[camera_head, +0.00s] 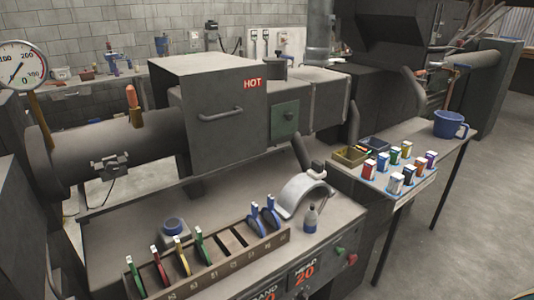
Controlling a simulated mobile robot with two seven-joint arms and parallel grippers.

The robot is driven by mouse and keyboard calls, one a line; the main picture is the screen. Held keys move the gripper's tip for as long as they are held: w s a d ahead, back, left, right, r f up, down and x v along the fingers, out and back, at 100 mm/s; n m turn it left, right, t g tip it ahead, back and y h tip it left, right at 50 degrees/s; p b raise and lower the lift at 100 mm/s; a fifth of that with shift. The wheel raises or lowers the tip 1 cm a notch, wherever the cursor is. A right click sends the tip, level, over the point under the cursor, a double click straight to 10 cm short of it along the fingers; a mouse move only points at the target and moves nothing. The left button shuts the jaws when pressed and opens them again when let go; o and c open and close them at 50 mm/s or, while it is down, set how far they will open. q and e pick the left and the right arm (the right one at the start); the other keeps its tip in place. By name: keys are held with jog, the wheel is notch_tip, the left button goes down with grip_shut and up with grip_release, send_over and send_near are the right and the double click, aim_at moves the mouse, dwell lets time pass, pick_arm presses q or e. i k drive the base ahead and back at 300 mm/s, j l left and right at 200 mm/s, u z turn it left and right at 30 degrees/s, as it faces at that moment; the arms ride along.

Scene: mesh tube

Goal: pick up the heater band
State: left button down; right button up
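A pale grey curved metal band (302,192), which looks like the heater band, stands arched on the machine's bench near its right end. A small light-coloured block sits at its top right, and I cannot tell whether it is part of the band. A blue-labelled bottle (310,217) stands just in front of the band. A dark fitting (110,166) is clamped on the large grey barrel (80,155) at the left. Neither of my grippers shows in this view.
A slotted rack (222,270) with coloured-handled tools and some empty slots lies along the bench front. A blue roll (173,228) sits behind it. A grey housing marked HOT (210,125) rises behind.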

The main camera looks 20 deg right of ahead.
aim_at(290, 196)
jog(key=i+l, duration=0.1)
jog(key=l, duration=0.65)
jog(key=i+l, duration=0.1)
jog(key=l, duration=1.45)
jog(key=i+u, duration=0.05)
jog(key=i, duration=0.05)
